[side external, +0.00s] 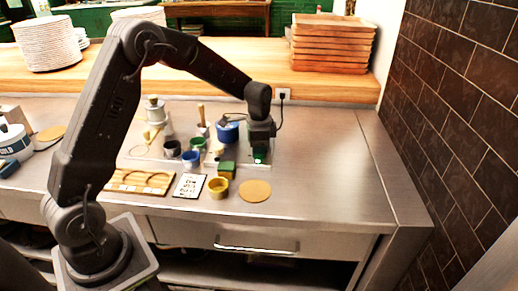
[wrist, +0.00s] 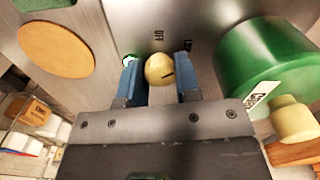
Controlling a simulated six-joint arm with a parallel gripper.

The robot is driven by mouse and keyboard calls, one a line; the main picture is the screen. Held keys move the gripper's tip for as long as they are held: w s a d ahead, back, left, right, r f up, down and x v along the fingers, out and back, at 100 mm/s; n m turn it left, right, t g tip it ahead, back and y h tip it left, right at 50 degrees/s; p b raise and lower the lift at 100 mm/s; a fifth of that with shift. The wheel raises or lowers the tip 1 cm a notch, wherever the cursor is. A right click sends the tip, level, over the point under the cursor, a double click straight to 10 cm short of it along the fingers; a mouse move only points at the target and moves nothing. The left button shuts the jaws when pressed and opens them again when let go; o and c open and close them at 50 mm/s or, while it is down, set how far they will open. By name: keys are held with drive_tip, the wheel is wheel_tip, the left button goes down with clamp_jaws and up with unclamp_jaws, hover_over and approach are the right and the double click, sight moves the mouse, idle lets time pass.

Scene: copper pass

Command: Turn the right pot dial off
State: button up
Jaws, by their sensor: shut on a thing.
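My gripper (wrist: 157,70) has its two blue fingers on either side of a round cream dial (wrist: 160,69) and is shut on it. The dial has a short dark pointer mark, slanting toward the right finger. The word OFF is printed on the steel just beyond the dial, and LIT beyond the right finger. A green glow shows beside the left finger. In the side external view my gripper (side external: 260,152) points down at the right of the counter; it hides the dial there. A blue pot (side external: 228,132) stands just left of it.
A large green cylinder (wrist: 262,58) with a white label is close right of the fingers in the wrist view. A round tan disc (side external: 254,191) lies in front, beside a yellow cup (side external: 218,188) and green block (side external: 228,169). Stacked wooden trays (side external: 330,43) stand behind.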

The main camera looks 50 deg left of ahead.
drive_tip(key=n, duration=0.5)
drive_tip(key=shift+n, duration=0.4)
drive_tip(key=n, duration=0.5)
drive_tip(key=shift+n, duration=0.4)
drive_tip(key=o, duration=0.9)
wheel_tip(320, 180, up, 14)
drive_tip(key=shift+f, duration=0.1)
